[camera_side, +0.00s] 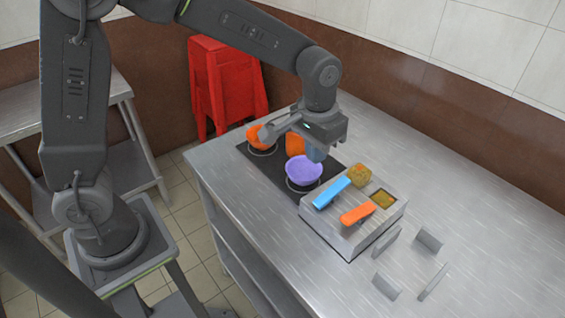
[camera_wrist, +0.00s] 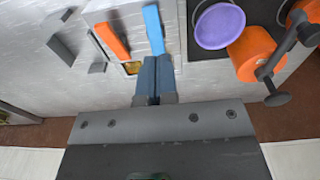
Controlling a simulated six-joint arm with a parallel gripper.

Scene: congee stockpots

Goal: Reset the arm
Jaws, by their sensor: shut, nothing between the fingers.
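My gripper (camera_side: 316,153) is shut and empty, above the counter beside the purple round pot or lid (camera_side: 304,168). In the wrist view its two blue-grey fingers (camera_wrist: 154,66) are together. The purple piece (camera_wrist: 220,26) shows there to the right of the fingers. A blue handle-like bar (camera_side: 331,192) and an orange one (camera_side: 357,214) lie on top of a metal box (camera_side: 345,237). They also show just beyond the fingertips in the wrist view, the blue (camera_wrist: 153,30) and the orange (camera_wrist: 112,41). My forearm and wrist hide part of the counter behind.
Orange pots (camera_side: 294,144) stand on the black cooktop (camera_side: 327,174). A yellow-brown lump (camera_side: 360,175) sits on the box near a square opening (camera_side: 383,199). Several grey plates (camera_side: 386,242) stand on the counter's near right. The far right counter (camera_side: 460,200) is clear. Red stools (camera_side: 225,85) stand behind.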

